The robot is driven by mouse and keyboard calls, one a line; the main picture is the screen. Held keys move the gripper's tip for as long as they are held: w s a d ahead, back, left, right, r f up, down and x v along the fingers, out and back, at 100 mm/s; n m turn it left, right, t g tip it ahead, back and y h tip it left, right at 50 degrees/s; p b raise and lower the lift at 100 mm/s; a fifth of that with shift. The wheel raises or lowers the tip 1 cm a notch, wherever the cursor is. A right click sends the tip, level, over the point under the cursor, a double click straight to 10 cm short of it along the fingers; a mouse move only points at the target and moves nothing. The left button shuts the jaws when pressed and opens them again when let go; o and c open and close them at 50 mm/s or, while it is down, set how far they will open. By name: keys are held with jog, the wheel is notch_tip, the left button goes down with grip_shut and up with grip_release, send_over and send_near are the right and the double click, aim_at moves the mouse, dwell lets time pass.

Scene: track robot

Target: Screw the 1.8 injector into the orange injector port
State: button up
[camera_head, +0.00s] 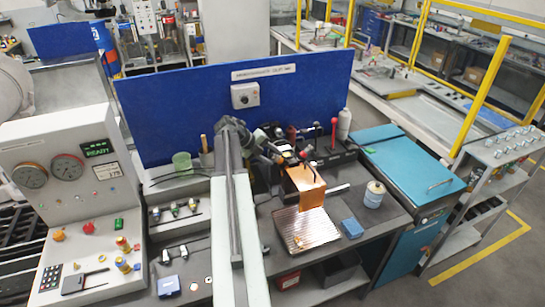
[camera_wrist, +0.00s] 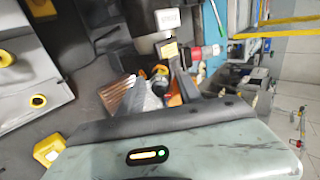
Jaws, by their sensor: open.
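My gripper (camera_head: 290,156) is open at the end of my arm, above the back of the bench beside a copper-orange block (camera_head: 306,187). In the wrist view my gripper (camera_wrist: 166,78) has a small dark part with a yellow ring (camera_wrist: 160,72) near its fingers. I cannot tell whether they touch it. An orange piece (camera_wrist: 174,98) shows just beyond. I cannot tell which part is the orange injector port. Several small injector-like parts stand in a rack (camera_head: 158,216) left of my arm, with more in a lower rack (camera_head: 163,265). The 1.8 label is not readable.
A ribbed metal tray (camera_head: 300,243), a blue box (camera_head: 352,228) and a white can (camera_head: 374,195) are on the right of the bench. A blue backboard (camera_head: 180,110) stands behind. A control panel (camera_head: 75,190) with gauges stands left. A red-topped lever (camera_head: 333,130) rises at the back.

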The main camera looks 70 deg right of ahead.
jog(key=n, duration=1)
jog(key=shift+n, duration=1)
jog(key=n, duration=1.1)
jog(key=shift+n, duration=0.4)
